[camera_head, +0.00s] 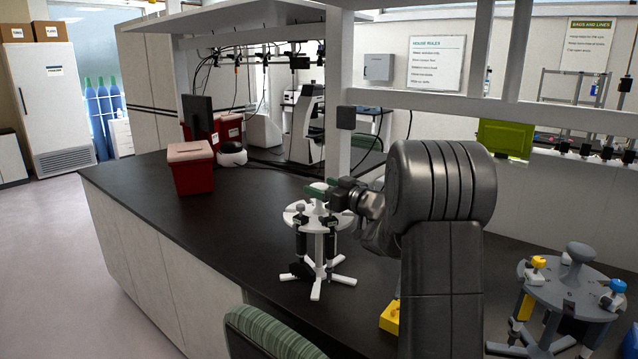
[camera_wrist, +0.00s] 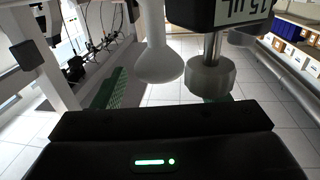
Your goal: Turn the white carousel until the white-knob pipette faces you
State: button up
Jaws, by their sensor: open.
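The white carousel (camera_head: 318,282) stands on the dark bench, with its round top plate and splayed feet showing in the head view. Dark pipettes (camera_head: 301,243) hang around it. My gripper (camera_head: 320,188) is open at the carousel's top, with a green pad showing. In the wrist view, a smooth white bulb-ended part (camera_wrist: 158,62), seemingly the carousel's top handle, stands beside a pipette with a display and a whitish knob (camera_wrist: 211,76). A green ribbed pad (camera_wrist: 108,88) shows left of them. I cannot tell whether the gripper touches the carousel.
A grey carousel (camera_head: 572,290) with yellow- and blue-knob pipettes stands at the right. A yellow object (camera_head: 390,317) lies near the bench front, partly behind my arm. A red bin (camera_head: 191,168) and a microscope (camera_head: 305,120) stand farther back.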

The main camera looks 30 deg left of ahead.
jog(key=shift+x, duration=1)
jog(key=c, duration=1.4)
jog(key=shift+o, duration=0.2)
